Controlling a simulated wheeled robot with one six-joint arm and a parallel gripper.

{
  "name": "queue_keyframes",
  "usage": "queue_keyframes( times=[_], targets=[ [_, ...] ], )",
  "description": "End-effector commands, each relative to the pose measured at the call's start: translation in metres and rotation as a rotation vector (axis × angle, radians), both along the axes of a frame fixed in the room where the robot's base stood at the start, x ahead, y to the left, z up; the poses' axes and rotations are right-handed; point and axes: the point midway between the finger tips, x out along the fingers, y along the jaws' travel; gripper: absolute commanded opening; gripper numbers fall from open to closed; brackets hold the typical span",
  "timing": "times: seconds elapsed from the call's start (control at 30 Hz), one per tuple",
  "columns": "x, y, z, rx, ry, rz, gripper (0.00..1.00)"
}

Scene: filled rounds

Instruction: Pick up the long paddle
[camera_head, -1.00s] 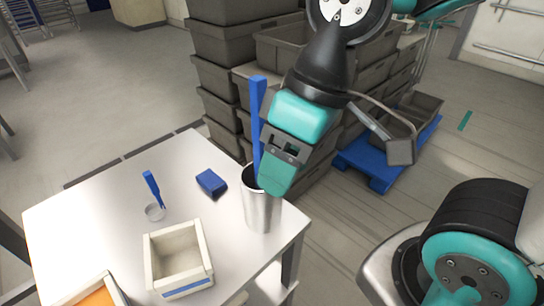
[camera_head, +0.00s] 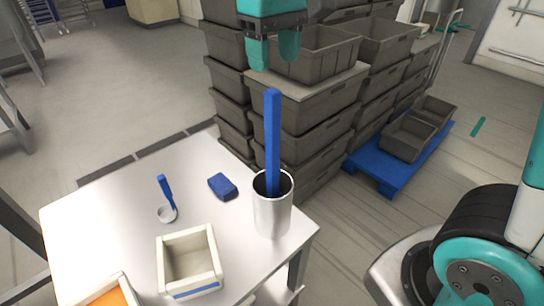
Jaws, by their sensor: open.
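The long paddle (camera_head: 272,140) is a long blue bar. It stands nearly upright in a silver metal cylinder (camera_head: 273,215) at the right side of the white table (camera_head: 110,195). Its lower end is hidden inside the cylinder. My gripper (camera_head: 272,50) is at the top of the picture, with its teal fingers pointing down and apart. It is open and empty. In the picture it is above the paddle's top end, with a visible gap between them.
On the table are a blue block (camera_head: 222,186), a small blue-handled scoop (camera_head: 166,198), a cream open box (camera_head: 190,262) and a box with orange inside (camera_head: 112,298). Stacked grey crates (camera_head: 310,100) stand close behind the table. A blue pallet (camera_head: 378,172) is on the floor.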

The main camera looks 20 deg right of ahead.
Motion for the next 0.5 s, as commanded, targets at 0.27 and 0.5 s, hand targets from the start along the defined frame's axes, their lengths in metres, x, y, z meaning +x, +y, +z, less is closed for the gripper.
queue_keyframes(
  times=[0.27,0.5],
  targets=[
    [0.000,0.001,-0.045,0.000,0.001,0.001,0.55],
    [-0.001,0.001,-0.065,-0.001,0.005,0.002,0.55]
  ],
)
